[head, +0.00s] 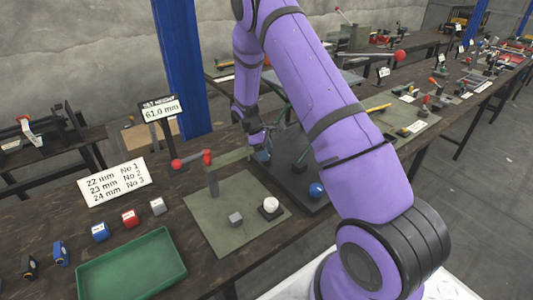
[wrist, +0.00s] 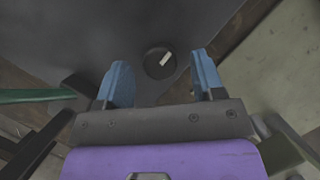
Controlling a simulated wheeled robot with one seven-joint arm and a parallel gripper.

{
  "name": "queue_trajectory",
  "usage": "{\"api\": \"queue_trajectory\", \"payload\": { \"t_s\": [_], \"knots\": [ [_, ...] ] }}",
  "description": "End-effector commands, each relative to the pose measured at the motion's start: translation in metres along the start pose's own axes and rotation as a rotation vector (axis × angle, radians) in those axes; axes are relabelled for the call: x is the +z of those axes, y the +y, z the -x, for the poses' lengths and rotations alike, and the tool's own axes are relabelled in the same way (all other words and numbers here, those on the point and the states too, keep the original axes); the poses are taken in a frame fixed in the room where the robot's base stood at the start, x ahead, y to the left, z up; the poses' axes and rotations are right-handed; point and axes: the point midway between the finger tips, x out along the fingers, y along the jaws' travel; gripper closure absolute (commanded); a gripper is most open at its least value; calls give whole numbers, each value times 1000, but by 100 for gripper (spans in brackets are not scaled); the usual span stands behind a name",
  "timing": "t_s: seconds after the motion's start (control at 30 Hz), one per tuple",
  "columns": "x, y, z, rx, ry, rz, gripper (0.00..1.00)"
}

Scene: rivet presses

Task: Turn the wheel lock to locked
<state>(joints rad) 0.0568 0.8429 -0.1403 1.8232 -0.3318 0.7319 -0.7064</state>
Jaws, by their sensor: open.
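A round black knob with a white pointer mark (wrist: 158,62), which looks like the wheel lock, sits on a dark grey surface in the wrist view. Its white mark points diagonally toward the upper right. My gripper (wrist: 160,66) is open, with one blue finger on each side of the knob in the picture. I see no contact, and cannot tell how far above the knob the fingers are. In the head view my gripper (head: 262,153) is low over the dark grey base plate (head: 290,153); the knob cannot be made out there.
A green bar (wrist: 35,96) shows left in the wrist view. In the head view a red-knobbed lever (head: 190,160) and a green-grey plate (head: 210,225) stand left of my gripper. A green tray (head: 130,265) is at the front left.

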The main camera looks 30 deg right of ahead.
Motion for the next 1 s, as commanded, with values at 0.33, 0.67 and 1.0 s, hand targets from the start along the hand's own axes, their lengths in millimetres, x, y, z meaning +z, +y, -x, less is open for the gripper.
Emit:
{"api": "queue_trajectory", "payload": {
  "t_s": [0.33,0.67,1.0],
  "knots": [
    [0,0,-12,0,0,0,38],
    [0,0,-12,0,0,0,86],
    [0,0,-12,-14,1,-37,86]
  ]
}}
